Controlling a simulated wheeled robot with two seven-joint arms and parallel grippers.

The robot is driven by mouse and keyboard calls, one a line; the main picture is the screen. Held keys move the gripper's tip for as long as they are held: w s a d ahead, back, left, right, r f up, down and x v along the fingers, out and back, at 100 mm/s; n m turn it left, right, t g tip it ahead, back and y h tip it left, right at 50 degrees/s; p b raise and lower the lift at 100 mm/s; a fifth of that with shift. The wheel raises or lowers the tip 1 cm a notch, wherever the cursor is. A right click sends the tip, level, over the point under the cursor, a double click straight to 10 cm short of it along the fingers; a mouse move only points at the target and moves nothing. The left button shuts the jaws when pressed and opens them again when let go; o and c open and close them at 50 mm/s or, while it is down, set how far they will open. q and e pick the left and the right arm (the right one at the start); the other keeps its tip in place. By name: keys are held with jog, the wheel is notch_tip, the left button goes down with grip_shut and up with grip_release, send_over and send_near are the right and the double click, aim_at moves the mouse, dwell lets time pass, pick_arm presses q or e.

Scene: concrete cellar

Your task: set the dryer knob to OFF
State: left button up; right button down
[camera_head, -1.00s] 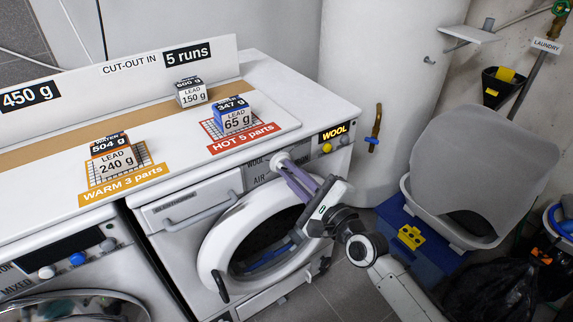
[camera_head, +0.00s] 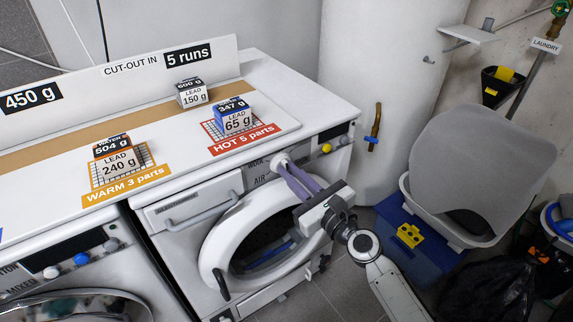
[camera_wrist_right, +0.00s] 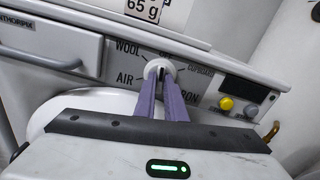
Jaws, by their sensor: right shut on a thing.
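The white round dryer knob (camera_head: 281,160) is on the dryer's front panel. It also shows in the right wrist view (camera_wrist_right: 161,66), ringed by the labels WOOL, AIR, CUPBOARD and a partly covered one ending in RON. My right gripper (camera_head: 286,167) is shut on the knob with its two purple fingers, which cover part of it. The dryer's display (camera_head: 333,133) is dark with no text. My left gripper is not in view.
A yellow button (camera_head: 326,148) is right of the knob. Labelled weights (camera_head: 233,122) stand on the top board. A blue box (camera_head: 385,240) and a grey-lidded bin are at right.

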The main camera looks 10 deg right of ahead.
jog(key=shift+w+a+r+m, duration=0.1)
jog(key=shift+r+m, duration=0.15)
jog(key=shift+m, duration=0.15)
jog(key=shift+m, duration=0.5)
jog(key=c, duration=1.7)
grip_release()
jog(key=shift+a, duration=0.1)
jog(key=shift+a+f, duration=0.1)
jog(key=shift+s, duration=0.2)
